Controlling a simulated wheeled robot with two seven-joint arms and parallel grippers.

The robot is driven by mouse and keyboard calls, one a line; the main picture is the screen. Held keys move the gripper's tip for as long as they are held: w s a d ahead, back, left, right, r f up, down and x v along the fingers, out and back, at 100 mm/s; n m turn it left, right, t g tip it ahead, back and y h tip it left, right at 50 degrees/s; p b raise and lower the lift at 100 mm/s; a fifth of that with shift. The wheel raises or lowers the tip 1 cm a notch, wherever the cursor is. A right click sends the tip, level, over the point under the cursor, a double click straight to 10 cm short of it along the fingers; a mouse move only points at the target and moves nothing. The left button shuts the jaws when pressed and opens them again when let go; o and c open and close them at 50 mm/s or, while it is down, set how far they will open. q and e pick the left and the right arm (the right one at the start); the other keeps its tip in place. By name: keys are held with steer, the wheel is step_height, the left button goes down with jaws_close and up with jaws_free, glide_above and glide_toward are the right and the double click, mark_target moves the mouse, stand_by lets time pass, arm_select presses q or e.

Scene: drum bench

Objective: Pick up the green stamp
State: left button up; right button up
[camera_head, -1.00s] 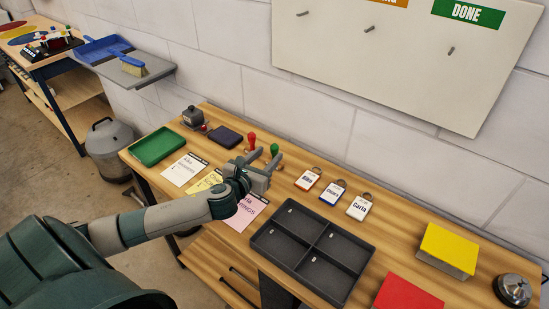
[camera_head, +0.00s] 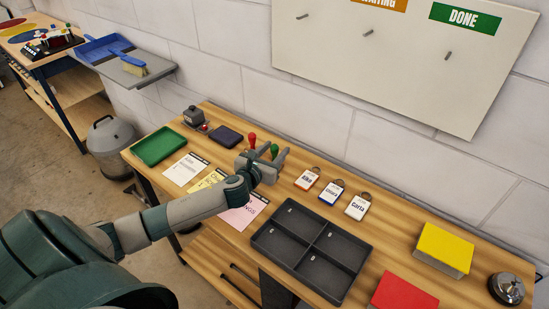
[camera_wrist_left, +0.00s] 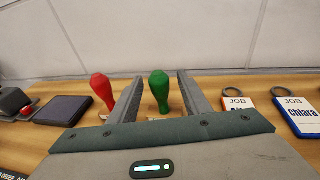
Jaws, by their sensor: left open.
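The green stamp (camera_head: 275,150) stands upright on the bench, and its green handle (camera_wrist_left: 160,92) shows between the fingers in the left wrist view. My left gripper (camera_head: 278,153) is open, with one finger on either side of the green handle. I cannot tell whether either finger touches it. The lower part of the stamp is hidden behind the gripper's body. The red stamp (camera_head: 252,140) stands upright just left of it, outside the left finger, and also shows in the left wrist view (camera_wrist_left: 102,90). My right gripper is not in view.
A dark ink pad (camera_head: 226,136) and a green tray (camera_head: 159,146) lie to the left. Job tags (camera_head: 331,192) lie to the right. A dark divided tray (camera_head: 312,250) is in front. The wall (camera_head: 300,110) rises behind the bench.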

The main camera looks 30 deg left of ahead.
arm_select(q)
jaws_close()
steer(key=shift+r, duration=0.1)
steer(key=shift+r, duration=0.55)
steer(key=r, duration=0.1)
steer(key=r+b, duration=0.1)
steer(key=r, duration=0.1)
steer(key=shift+w+d+r, duration=0.1)
steer(key=shift+w+d, duration=0.1)
steer(key=shift+d, duration=0.1)
steer(key=w+d+r+b, duration=0.1)
steer(key=w+d+r, duration=0.1)
steer(key=d, duration=0.3)
steer(key=w+d+r+b, duration=0.1)
steer(key=w+d+r, duration=0.1)
steer(key=d+r, duration=0.2)
steer(key=shift+w+d+r+b, duration=0.3)
steer(key=shift+d+b, duration=0.05)
steer(key=shift+d, duration=0.15)
